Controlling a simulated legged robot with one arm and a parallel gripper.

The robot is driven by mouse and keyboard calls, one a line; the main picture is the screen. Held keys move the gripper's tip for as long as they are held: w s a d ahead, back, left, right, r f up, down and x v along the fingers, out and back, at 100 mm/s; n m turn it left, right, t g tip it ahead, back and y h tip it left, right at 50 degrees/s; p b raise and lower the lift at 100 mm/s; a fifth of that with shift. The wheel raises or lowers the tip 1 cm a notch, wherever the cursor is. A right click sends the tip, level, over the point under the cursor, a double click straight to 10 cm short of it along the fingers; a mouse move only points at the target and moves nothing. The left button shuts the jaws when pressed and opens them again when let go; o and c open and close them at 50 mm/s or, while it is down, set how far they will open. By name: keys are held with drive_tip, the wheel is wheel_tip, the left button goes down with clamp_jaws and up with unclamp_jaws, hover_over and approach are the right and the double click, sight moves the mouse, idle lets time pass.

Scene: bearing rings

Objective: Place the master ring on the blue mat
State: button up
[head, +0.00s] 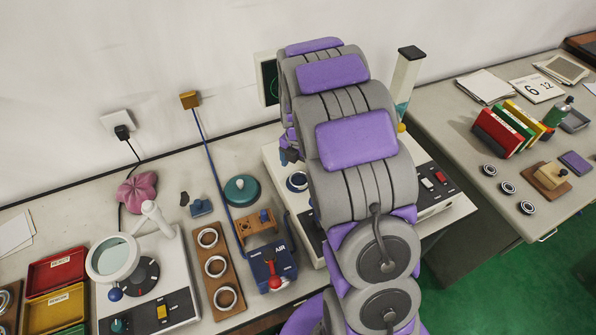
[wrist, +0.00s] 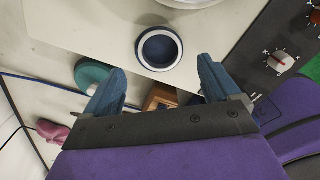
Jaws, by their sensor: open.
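A ring with a dark blue outer band and pale rim (wrist: 159,48), which looks like the master ring, sits on a pale machine plate. It also shows in the head view (head: 297,180), just left of my arm. In the wrist view my gripper (wrist: 161,72) is open and empty. Its two blue fingers are spread wide, with the ring beyond the fingertips and roughly centred between them; no contact shows. In the head view my arm hides most of the gripper. A small blue-purple pad (head: 575,162) lies on the right table; I cannot tell if it is the blue mat.
A brown board (head: 231,311) with three pale rings, a blue AIR box (head: 272,268) and a teal round object (head: 241,190) stand left of the machine. A magnifier lamp (head: 114,259) is further left. The right table (head: 455,142) holds three dark-banded rings and upright binders.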

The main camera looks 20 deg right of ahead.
drive_tip(key=s+a+r+m+p, duration=0.1)
drive_tip(key=s+a+r+m, duration=0.1)
drive_tip(key=s+r+m, duration=0.3)
drive_tip(key=s+a+r+m, duration=0.2)
drive_tip(key=s+r, duration=0.1)
drive_tip(key=r, duration=0.5)
drive_tip(key=s+a+r+m, duration=0.1)
drive_tip(key=s+a+m, duration=0.1)
drive_tip(key=s+m, duration=0.4)
drive_tip(key=s+a+r+m+g, duration=0.1)
drive_tip(key=s+a+r+m, duration=0.1)
drive_tip(key=s+m, duration=0.4)
drive_tip(key=s+a+r+m, duration=0.1)
drive_tip(key=s+a+m, duration=0.2)
drive_tip(key=s, duration=1.1)
drive_tip(key=m, duration=0.2)
drive_tip(key=shift+s+r+m+g, duration=0.15)
drive_tip(key=shift+r+m+g, duration=0.1)
drive_tip(key=shift+m+g, duration=0.15)
